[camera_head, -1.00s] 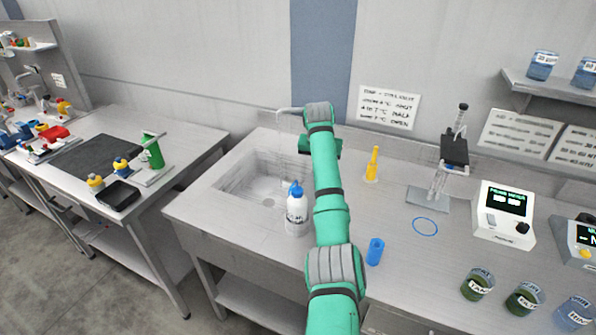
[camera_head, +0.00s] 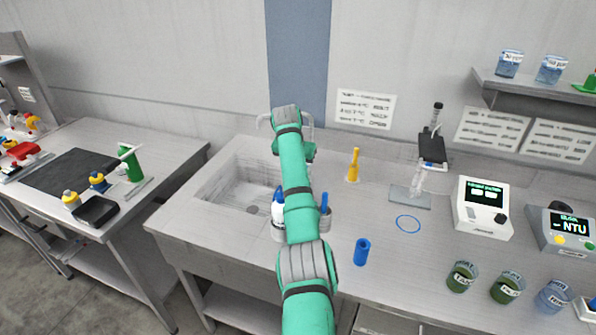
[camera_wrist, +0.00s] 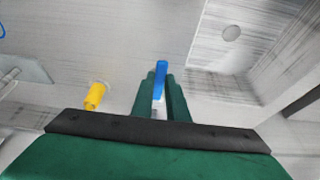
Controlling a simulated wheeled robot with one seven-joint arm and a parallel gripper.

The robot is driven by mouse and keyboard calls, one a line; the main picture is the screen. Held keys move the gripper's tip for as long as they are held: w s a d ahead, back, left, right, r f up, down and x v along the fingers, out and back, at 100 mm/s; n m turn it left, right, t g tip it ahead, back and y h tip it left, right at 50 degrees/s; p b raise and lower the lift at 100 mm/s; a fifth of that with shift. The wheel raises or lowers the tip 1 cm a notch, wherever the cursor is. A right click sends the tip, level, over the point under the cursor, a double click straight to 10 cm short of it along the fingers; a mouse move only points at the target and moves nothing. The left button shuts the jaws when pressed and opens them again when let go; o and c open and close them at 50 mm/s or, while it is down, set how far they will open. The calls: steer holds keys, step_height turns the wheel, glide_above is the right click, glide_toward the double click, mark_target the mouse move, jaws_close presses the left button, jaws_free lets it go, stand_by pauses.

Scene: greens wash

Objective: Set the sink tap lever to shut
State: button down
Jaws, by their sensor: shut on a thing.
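My gripper (camera_wrist: 160,88) has its two dark green fingers closed on a blue lever (camera_wrist: 160,68), which shows between the fingertips in the wrist view. It appears to be the sink tap lever; its exact angle is hard to tell. In the head view my gripper (camera_head: 308,150) is at the back of the counter, by the thin grey tap (camera_head: 262,121), mostly behind my arm. The lever is hidden there. The sink (camera_head: 232,190) lies left of my arm; its drain (camera_wrist: 231,33) shows in the wrist view. I see no clear water stream.
A yellow object (camera_head: 353,166) stands right of my gripper. A blue cylinder (camera_head: 361,251), a stand (camera_head: 410,198) and a meter (camera_head: 484,207) are further right. A text sign (camera_head: 364,110) hangs behind.

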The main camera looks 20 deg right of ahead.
steer(key=c, duration=1.7)
jaws_free()
steer(key=shift+r, duration=0.1)
steer(key=shift+w+a, duration=0.1)
steer(key=shift+w, duration=0.05)
steer(key=shift+v, duration=5.35)
